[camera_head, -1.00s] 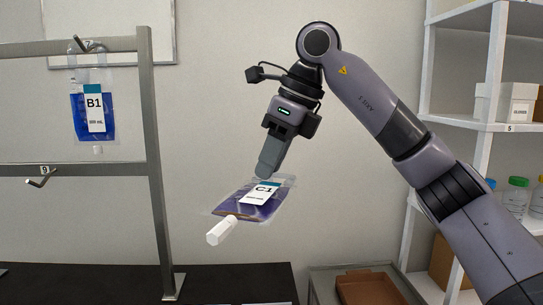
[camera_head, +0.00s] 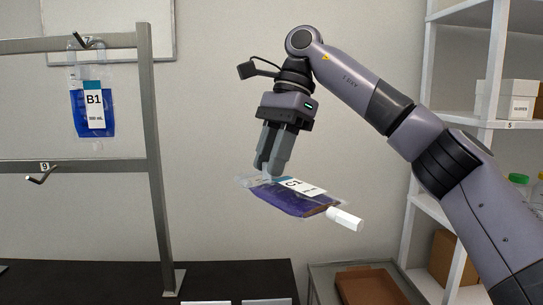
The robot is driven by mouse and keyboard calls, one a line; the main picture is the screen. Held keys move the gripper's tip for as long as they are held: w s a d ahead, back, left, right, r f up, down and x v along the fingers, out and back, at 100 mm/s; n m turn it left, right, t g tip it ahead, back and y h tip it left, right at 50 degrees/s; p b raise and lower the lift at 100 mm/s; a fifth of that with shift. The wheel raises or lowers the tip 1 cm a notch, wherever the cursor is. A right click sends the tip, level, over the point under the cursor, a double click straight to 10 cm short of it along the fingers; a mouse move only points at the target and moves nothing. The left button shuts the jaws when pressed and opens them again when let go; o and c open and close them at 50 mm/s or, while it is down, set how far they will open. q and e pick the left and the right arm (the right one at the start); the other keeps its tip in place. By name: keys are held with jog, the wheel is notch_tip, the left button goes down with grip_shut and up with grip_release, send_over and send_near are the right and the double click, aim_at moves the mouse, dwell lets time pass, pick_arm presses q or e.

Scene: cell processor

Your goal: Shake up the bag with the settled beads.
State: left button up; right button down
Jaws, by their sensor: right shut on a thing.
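My right gripper (camera_head: 266,168) points down and is shut on the upper edge of bag C1 (camera_head: 298,205). The bag is clear with purple-blue liquid and a white label reading C1. It hangs in the air, tilted, with its white port (camera_head: 345,219) toward the lower right. A brownish band, perhaps settled beads, shows along the edge by the port. Bag B1 (camera_head: 78,110), with blue liquid, hangs upright from a hook on the metal rack at left. My left gripper is not in view.
The grey metal rack (camera_head: 158,200) has an empty hook (camera_head: 42,176) marked 9. White shelves (camera_head: 490,125) with boxes and bottles stand at right. Air around the bag is free.

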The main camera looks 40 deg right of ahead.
jog(key=shift+f+m+t+b, duration=0.1)
jog(key=shift+m+t+b, duration=0.3)
jog(key=shift+m+b, duration=0.4)
jog(key=m+t+b, duration=0.1)
jog(key=m, duration=0.3)
jog(key=shift+t, duration=0.3)
jog(key=m+t+h+b, duration=0.1)
jog(key=m, duration=0.3)
jog(key=shift+m, duration=0.4)
jog(key=m+t+h+b, duration=0.1)
jog(key=m, duration=0.2)
jog(key=shift+h, duration=0.3)
jog(key=n+p, duration=0.2)
jog(key=n+g+y+p, duration=0.1)
jog(key=n+p, duration=0.1)
jog(key=shift+r+y+p, duration=0.3)
jog(key=shift+r+p, duration=0.05)
jog(key=shift+p, duration=0.05)
jog(key=shift+f+n, duration=0.15)
jog(key=shift+n, duration=0.45)
jog(key=shift+f+n+g+y, duration=0.1)
jog(key=shift+n+g+y, duration=0.2)
jog(key=shift+n+g, duration=0.55)
jog(key=n+g, duration=0.1)
jog(key=n, duration=0.5)
jog(key=shift+n+g, duration=0.35)
jog(key=shift+s, duration=0.1)
